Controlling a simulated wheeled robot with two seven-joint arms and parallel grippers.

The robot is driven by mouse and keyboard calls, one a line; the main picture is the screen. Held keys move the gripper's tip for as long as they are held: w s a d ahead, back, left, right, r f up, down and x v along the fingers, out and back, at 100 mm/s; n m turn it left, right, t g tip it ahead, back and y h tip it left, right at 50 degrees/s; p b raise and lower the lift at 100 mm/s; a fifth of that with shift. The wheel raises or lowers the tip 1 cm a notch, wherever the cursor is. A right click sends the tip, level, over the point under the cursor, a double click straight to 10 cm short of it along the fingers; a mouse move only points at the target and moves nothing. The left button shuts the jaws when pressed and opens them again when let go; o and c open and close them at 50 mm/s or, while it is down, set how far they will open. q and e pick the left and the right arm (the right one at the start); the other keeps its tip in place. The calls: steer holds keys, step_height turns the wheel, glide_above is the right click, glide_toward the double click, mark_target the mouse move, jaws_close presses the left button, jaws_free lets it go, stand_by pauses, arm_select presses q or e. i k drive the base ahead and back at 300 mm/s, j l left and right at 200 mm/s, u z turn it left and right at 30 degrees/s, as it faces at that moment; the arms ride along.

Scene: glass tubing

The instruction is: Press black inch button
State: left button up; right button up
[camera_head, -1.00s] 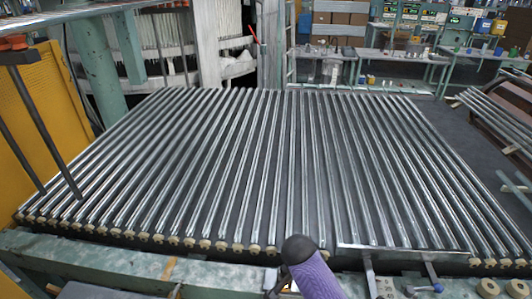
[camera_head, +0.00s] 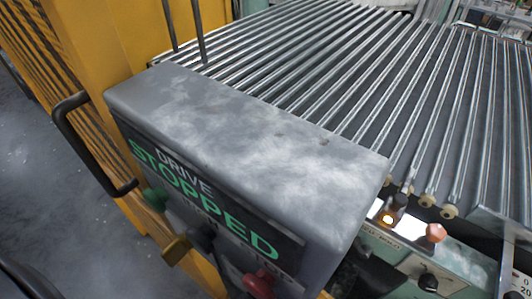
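A grey control box (camera_head: 240,120) stands in the middle of the head view, its front tilted toward the lower left. Its dark display (camera_head: 200,200) reads "DRIVE STOPPED" in white and green letters. Below it sit a green button (camera_head: 155,199), a yellow-brown button (camera_head: 176,249), a black button (camera_head: 203,238) and a red button (camera_head: 260,284) near the bottom edge. I see the buttons from above at a slant. The small labels beside them are partly hidden and I cannot read an inch label. Neither gripper shows.
A yellow cabinet (camera_head: 130,40) with a black handle (camera_head: 64,130) stands left of the box. The roller bed (camera_head: 390,80) lies behind and to the right. Grey floor (camera_head: 40,160) is clear at left.

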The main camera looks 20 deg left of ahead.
mark_target(202, 238)
steer(key=u, duration=1.35)
